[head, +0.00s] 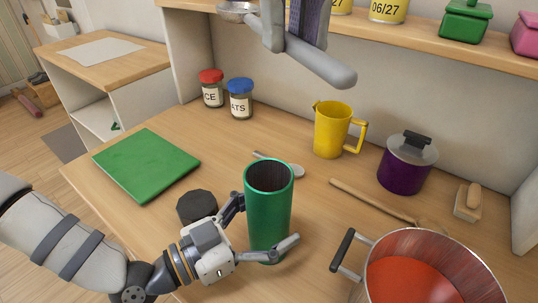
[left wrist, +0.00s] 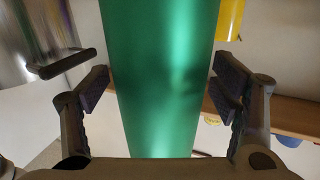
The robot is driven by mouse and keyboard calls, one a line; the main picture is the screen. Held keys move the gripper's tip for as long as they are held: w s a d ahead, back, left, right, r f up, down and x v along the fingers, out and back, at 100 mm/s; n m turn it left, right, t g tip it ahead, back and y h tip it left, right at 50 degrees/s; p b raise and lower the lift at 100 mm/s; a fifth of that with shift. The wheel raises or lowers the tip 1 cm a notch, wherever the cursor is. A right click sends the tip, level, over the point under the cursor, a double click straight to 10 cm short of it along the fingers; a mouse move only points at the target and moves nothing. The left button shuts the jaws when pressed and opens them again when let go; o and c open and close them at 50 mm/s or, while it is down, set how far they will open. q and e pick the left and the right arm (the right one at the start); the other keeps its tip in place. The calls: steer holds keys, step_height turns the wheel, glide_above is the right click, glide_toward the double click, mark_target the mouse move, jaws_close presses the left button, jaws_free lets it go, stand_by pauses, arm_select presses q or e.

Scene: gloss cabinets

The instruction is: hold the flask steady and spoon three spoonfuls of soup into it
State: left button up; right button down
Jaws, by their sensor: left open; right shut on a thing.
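The green flask (head: 268,215) stands upright on the wooden counter, its top open and dark inside. My left gripper (head: 262,232) is open, with its fingers on either side of the flask. In the left wrist view the flask (left wrist: 160,80) stands between the fingers, with gaps at both sides. The steel pot (head: 480,262) of red soup (head: 410,282) is at the lower right. My right gripper (head: 300,28), at the top edge, is shut on a metal ladle, whose bowl (head: 237,9) shows to its left. The ladle's contents and most of its handle cannot be made out.
A dark round lid (head: 196,206) lies left of the flask, behind my left gripper. A small spoon (head: 290,169), a yellow jug (head: 332,130) and a wooden spoon (head: 372,200) are behind. A purple pot (head: 406,165) is at right, a green board (head: 147,163) at left.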

arm_select(q)
steer(key=c, duration=1.8)
